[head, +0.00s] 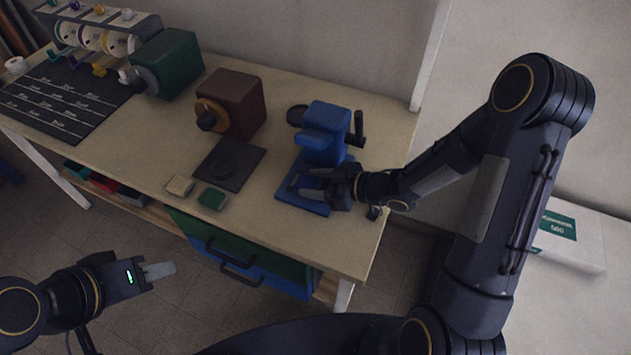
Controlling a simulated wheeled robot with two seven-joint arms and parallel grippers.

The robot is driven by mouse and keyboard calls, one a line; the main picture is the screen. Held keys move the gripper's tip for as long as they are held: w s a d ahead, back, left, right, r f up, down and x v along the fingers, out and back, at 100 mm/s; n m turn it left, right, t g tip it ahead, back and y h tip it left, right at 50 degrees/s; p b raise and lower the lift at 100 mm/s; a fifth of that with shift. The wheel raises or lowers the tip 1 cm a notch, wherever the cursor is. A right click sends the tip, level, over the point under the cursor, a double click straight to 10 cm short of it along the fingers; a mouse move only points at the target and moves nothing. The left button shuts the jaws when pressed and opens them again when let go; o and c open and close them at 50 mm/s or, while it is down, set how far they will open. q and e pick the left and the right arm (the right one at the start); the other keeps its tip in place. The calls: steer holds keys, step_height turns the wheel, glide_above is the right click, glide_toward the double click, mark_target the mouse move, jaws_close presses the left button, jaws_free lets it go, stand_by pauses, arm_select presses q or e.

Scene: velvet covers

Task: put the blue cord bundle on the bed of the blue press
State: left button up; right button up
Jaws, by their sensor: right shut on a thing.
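The blue press (325,137) stands at the right end of the workbench, with a dark handle on its right side. Its flat blue bed (319,208) extends toward the front. My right gripper (299,187) reaches in from the right, low over the bed, its fingers pointing left. It is shut on the blue cord bundle, which is hard to make out against the blue bed. I cannot tell whether the bundle touches the bed. My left gripper (160,270) hangs in front of the bench, away from the press. Its finger gap is not clear.
The wooden bench (330,239) also holds a brown machine (238,102), a dark plate (240,176), a green machine (172,62), a tan block (180,185), a green block (212,198) and a black labelled mat (60,95). A white wall stands behind.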

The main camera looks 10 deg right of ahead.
steer(key=shift+s+f, duration=0.1)
steer(key=shift+f, duration=0.05)
steer(key=o, duration=1)
steer(key=shift+f, duration=0.1)
steer(key=shift+o, duration=0.2)
